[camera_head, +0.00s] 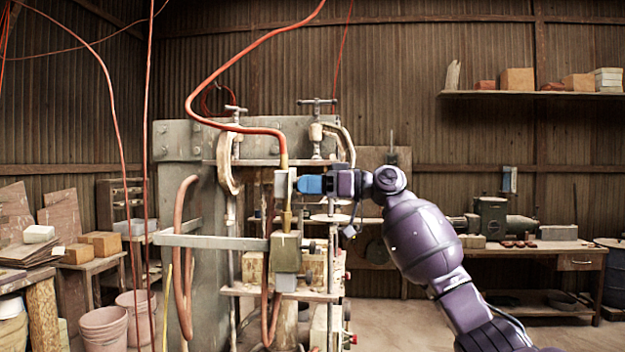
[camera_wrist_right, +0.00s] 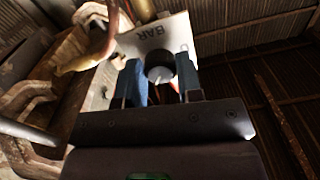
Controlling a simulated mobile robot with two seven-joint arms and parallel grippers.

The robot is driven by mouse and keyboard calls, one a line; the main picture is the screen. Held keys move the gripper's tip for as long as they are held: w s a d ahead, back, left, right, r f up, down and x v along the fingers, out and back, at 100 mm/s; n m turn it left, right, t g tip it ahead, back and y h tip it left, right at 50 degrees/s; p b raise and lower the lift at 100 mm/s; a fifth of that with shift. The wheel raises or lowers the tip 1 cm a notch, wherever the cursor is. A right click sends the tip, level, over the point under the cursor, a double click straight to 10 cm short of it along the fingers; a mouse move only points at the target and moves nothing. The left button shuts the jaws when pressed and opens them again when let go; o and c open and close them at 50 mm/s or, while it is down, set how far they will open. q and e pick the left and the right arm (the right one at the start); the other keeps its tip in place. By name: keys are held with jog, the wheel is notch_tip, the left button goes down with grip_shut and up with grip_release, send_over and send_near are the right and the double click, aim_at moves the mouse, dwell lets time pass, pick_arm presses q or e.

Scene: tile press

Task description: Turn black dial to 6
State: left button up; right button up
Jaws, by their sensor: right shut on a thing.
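The black dial (camera_wrist_right: 160,70) sits on a pale plate marked "BAR" (camera_wrist_right: 153,38), in the right wrist view. My right gripper (camera_wrist_right: 160,82) has its two blue fingers on either side of the dial and is shut on it. A small pale mark shows on the dial's face, but I cannot read any number. In the head view, my right gripper (camera_head: 300,184) reaches from the right to the small grey box (camera_head: 281,184) on the press; the dial is hidden there by the fingers. My left gripper is not in view.
The tile press (camera_head: 190,250) stands at centre left, with clamps on top. An orange hose (camera_head: 240,55) runs down to the grey box. A bench (camera_head: 540,250) with machinery stands at the back right. Open floor lies in front of it.

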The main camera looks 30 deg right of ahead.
pick_arm(q)
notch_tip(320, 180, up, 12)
jog(key=p, duration=1)
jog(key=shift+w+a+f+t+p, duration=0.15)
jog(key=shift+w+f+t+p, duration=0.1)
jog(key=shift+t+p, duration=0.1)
pick_arm(e)
jog(key=m, duration=1)
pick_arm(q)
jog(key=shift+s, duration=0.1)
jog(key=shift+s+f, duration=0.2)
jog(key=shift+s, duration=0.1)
pick_arm(e)
jog(key=o, duration=0.9)
jog(key=shift+s, duration=0.1)
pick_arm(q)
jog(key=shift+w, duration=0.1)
